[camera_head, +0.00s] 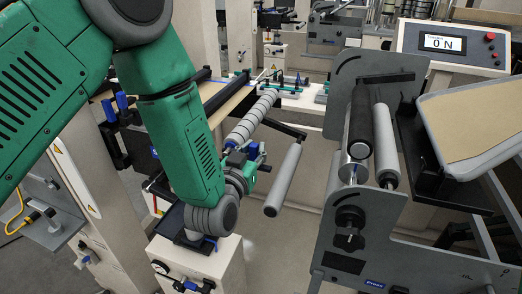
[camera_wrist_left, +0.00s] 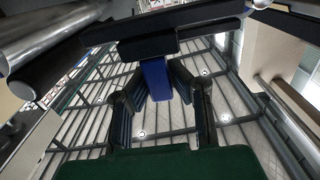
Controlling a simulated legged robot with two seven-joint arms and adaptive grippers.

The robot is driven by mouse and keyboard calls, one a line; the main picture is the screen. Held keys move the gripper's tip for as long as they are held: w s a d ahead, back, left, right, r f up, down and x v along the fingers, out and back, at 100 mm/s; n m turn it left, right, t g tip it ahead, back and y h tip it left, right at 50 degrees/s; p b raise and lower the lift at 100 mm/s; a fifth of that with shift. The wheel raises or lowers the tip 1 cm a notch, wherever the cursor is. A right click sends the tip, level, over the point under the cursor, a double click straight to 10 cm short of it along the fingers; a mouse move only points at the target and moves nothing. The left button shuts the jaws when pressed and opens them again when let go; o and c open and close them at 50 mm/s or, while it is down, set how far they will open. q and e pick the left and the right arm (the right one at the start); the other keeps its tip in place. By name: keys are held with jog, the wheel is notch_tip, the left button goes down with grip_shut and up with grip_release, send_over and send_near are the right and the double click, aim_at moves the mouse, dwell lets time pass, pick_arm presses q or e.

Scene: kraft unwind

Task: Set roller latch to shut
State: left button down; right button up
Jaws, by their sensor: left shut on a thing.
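The roller latch shows in the left wrist view as a blue handle (camera_wrist_left: 155,80) under a black bar (camera_wrist_left: 175,30). My left gripper (camera_wrist_left: 156,90) has its dark fingers on both sides of the blue handle and is shut on it. In the head view my green left arm comes in from the upper left, and the left gripper (camera_head: 246,160) is beside the end of the striped roller (camera_head: 252,117). The latch is mostly hidden there by the gripper and wrist. My right gripper is not in view.
A loose-ended grey roller (camera_head: 283,181) hangs just right of my left gripper. A grey machine frame with dark and light rollers (camera_head: 388,145) stands at the right. A panel reading "ON" (camera_head: 442,43) is at the upper right. A beige cabinet (camera_head: 197,268) stands below my wrist.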

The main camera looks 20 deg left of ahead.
pick_arm(q)
jog(key=a, duration=0.4)
jog(key=shift+w+r, duration=0.1)
jog(key=shift+w, duration=0.05)
jog(key=c, duration=1.4)
grip_release()
jog(key=shift+c, duration=0.2)
jog(key=shift+a, duration=0.1)
jog(key=s, duration=1.2)
jog(key=shift+a, duration=0.25)
